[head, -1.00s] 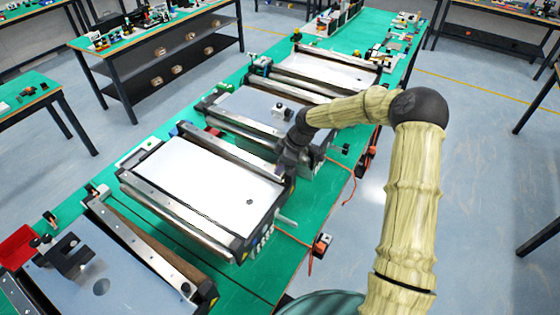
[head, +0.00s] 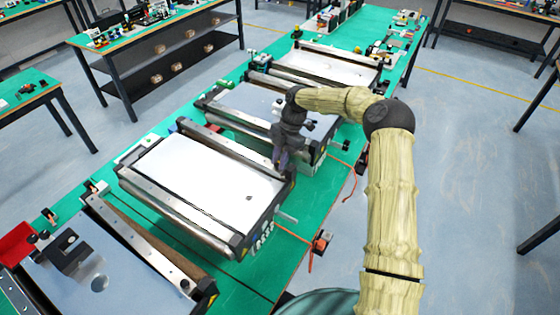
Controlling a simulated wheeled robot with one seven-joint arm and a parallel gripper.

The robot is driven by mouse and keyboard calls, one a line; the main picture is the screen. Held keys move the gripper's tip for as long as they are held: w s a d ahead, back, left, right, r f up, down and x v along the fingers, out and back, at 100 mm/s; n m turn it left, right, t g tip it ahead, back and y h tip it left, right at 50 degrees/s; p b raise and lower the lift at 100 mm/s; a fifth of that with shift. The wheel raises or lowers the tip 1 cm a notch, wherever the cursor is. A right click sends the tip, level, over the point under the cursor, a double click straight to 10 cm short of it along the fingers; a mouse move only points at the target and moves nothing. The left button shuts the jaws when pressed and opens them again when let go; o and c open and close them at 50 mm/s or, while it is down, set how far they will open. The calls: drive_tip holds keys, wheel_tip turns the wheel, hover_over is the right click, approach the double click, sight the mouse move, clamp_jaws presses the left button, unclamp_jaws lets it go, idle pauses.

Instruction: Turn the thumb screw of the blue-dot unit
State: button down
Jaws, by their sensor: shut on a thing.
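Several mini conveyor units stand in a row on a long green table. My gripper (head: 283,160) points down at the far right corner of the nearer white-topped unit (head: 190,175), by the gap to the grey-topped unit (head: 245,104) behind it. It is shut on a small part there, which looks to be the thumb screw; the fingers hide it. A small blue patch (head: 173,129) shows at the left end of the white-topped unit. I cannot make out a blue dot that surely marks a unit.
A nearer unit with a black bracket (head: 68,252) stands at the lower left, beside a red bin (head: 17,245). Orange cables and a small box (head: 320,242) hang at the table's right edge. The floor to the right is open.

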drive_tip(key=shift+a+n+g+h, duration=0.1)
drive_tip(key=shift+n+g+h, duration=0.3)
drive_tip(key=shift+n, duration=1.1)
drive_tip(key=c, duration=1.3)
unclamp_jaws()
drive_tip(key=shift+w, duration=0.1)
drive_tip(key=shift+b, duration=0.3)
drive_tip(key=p+v, duration=0.3)
drive_tip(key=v, duration=1.4)
drive_tip(key=shift+a+r, duration=0.15)
drive_tip(key=shift+r, duration=0.1)
